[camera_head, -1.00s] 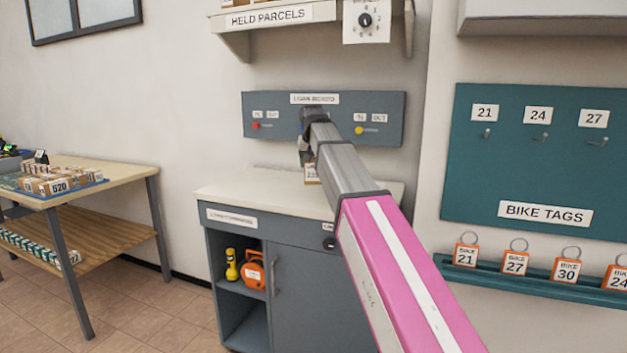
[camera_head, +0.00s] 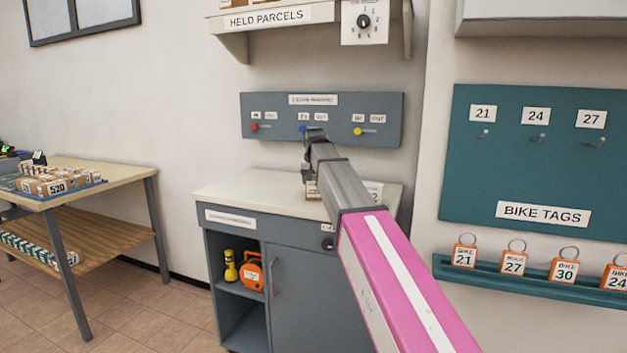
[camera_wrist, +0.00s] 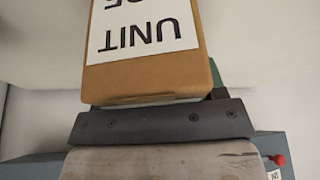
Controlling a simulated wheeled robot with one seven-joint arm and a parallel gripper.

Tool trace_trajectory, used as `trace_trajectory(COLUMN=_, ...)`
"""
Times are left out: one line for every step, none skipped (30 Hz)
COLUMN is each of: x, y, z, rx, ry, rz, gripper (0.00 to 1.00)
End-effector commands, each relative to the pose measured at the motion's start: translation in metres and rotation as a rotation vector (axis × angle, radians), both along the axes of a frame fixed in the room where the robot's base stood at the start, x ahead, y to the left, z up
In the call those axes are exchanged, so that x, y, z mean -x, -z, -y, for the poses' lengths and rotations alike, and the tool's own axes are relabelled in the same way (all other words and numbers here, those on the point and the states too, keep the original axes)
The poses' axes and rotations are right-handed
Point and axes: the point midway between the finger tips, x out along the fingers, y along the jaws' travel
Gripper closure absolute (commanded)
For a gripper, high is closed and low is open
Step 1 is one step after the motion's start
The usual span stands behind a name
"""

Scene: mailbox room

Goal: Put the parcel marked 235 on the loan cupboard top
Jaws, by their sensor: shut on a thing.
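The parcel is a brown box (camera_wrist: 150,75) with a white label, upside down in the wrist view, reading UNIT and a number ending in 35; its first digit is cut off. My gripper (camera_wrist: 160,118) is shut on it. In the head view a small part of the parcel (camera_head: 312,190) shows beside my arm, over the pale loan cupboard top (camera_head: 245,190). My arm hides most of the parcel and my fingertips. I cannot tell whether the parcel touches the top. A pale label (camera_head: 375,191) shows right of my arm, above the top; what it belongs to is unclear.
The held parcels shelf (camera_head: 265,17) is above. A bike tags board (camera_head: 540,160) and tag ledge (camera_head: 530,282) are right. A table with parcels (camera_head: 115,170) stands left. The cupboard top's left part is clear.

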Motion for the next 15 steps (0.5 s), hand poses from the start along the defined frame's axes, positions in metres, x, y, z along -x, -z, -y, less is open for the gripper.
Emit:
trace_trajectory(x=-0.0004, y=-0.0008, z=0.0, rx=0.0, ry=0.0, rz=0.001, gripper=0.78)
trace_trajectory(x=-0.0004, y=-0.0008, z=-0.0001, rx=0.0, ry=0.0, rz=0.001, gripper=0.78)
trace_trajectory(x=-0.0004, y=-0.0007, z=0.0, rx=0.0, ry=0.0, rz=0.001, gripper=0.78)
trace_trajectory(x=-0.0003, y=-0.0005, z=0.0, rx=0.0, ry=0.0, rz=0.001, gripper=0.78)
trace_trajectory(x=-0.0003, y=0.0001, z=-0.0001, rx=0.0, ry=0.0, rz=0.001, gripper=0.78)
trace_trajectory(x=-0.0002, y=0.0012, z=-0.0001, rx=0.0, ry=0.0, rz=0.001, gripper=0.78)
trace_trajectory(x=-0.0002, y=0.0021, z=-0.0001, rx=0.0, ry=0.0, rz=0.0, gripper=0.78)
trace_trajectory(x=-0.0001, y=0.0021, z=-0.0001, rx=0.0, ry=0.0, rz=0.0, gripper=0.27)
trace_trajectory(x=-0.0001, y=0.0019, z=0.0, rx=0.0, ry=0.0, rz=0.0, gripper=0.14)
trace_trajectory(x=-0.0001, y=0.0019, z=0.0, rx=0.0, ry=0.0, rz=0.0, gripper=0.11)
trace_trajectory(x=-0.0001, y=0.0019, z=0.0, rx=0.0, ry=0.0, rz=0.0, gripper=0.11)
trace_trajectory(x=-0.0001, y=0.0019, z=0.0, rx=0.0, ry=0.0, rz=0.0, gripper=0.11)
trace_trajectory(x=-0.0001, y=0.0019, z=0.0, rx=0.0, ry=0.0, rz=0.0, gripper=0.11)
trace_trajectory(x=-0.0001, y=0.0018, z=0.0, rx=0.0, ry=0.0, rz=0.0, gripper=0.11)
trace_trajectory(x=-0.0001, y=0.0018, z=0.0, rx=0.0, ry=0.0, rz=0.0, gripper=0.11)
